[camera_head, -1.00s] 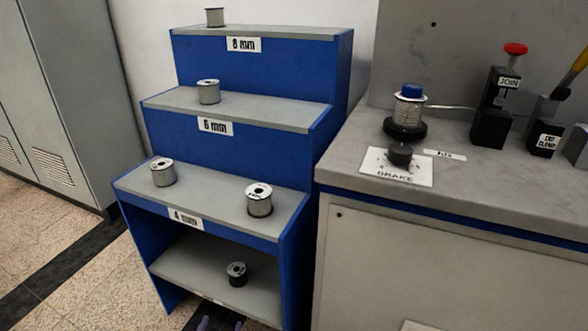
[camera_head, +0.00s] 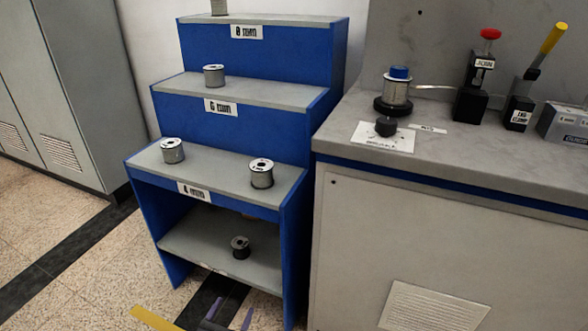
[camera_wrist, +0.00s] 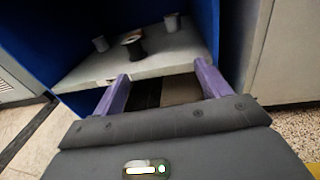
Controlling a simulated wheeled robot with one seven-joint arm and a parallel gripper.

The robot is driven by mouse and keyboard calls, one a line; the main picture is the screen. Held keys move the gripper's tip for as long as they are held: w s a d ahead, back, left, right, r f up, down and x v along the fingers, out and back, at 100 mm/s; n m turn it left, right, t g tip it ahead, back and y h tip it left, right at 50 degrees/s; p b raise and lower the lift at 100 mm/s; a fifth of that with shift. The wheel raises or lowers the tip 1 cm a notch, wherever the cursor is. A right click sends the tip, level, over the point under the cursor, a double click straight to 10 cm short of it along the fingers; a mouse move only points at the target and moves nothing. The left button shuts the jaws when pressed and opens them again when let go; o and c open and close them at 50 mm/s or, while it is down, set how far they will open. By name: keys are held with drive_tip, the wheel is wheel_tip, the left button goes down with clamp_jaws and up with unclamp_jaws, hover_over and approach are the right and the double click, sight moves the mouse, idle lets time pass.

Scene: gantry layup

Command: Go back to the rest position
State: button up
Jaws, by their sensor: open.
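My gripper (camera_wrist: 160,88) shows in the wrist view with its two purple fingers apart and nothing between them. It points at the lower shelf of the blue stepped rack (camera_wrist: 70,72). In the head view the fingertips (camera_head: 228,314) show at the bottom edge, low in front of the rack (camera_head: 165,225). A dark spool (camera_head: 240,247) stands on the rack's lowest shelf; in the wrist view the dark spool (camera_wrist: 133,43) is beyond the fingers and apart from them.
More spools stand on the steps, such as one on the 4 mm step (camera_head: 262,173). A grey bench (camera_head: 440,190) with a blue-capped spool (camera_head: 397,90) and levers is at right. A grey cabinet (camera_head: 60,90) is at left. Speckled floor (camera_head: 110,270) lies open before the rack.

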drive_tip(key=w+d+r+m+g+h+p, duration=0.1)
drive_tip(key=d+r+m+g+h, duration=0.25)
drive_tip(key=d, duration=0.35)
drive_tip(key=w+d+r+m+g+h+p, duration=0.1)
drive_tip(key=d+r+m+g+h+p, duration=0.1)
drive_tip(key=d+r+m+g, duration=0.25)
drive_tip(key=s+d+r+m+g+y+p, duration=0.2)
drive_tip(key=s+d+r+m+g, duration=0.2)
drive_tip(key=d+r+m+g, duration=0.25)
drive_tip(key=s+d+r+m+g+y+p, duration=0.25)
drive_tip(key=s+d+r+m, duration=0.2)
drive_tip(key=d+m, duration=0.4)
drive_tip(key=s+d+r+m+t+y+p, duration=0.1)
drive_tip(key=s+d+r+m+y+p, duration=0.15)
drive_tip(key=r+m, duration=0.3)
drive_tip(key=s+d+r+m+t+y+p, duration=0.1)
drive_tip(key=d+r+m+t+y, duration=0.2)
drive_tip(key=r, duration=0.4)
wheel_tip(320, 180, up, 38)
drive_tip(key=g+p, duration=0.1)
drive_tip(key=p, duration=3.7)
drive_tip(key=shift+w+m, duration=0.15)
drive_tip(key=shift+m, duration=0.3)
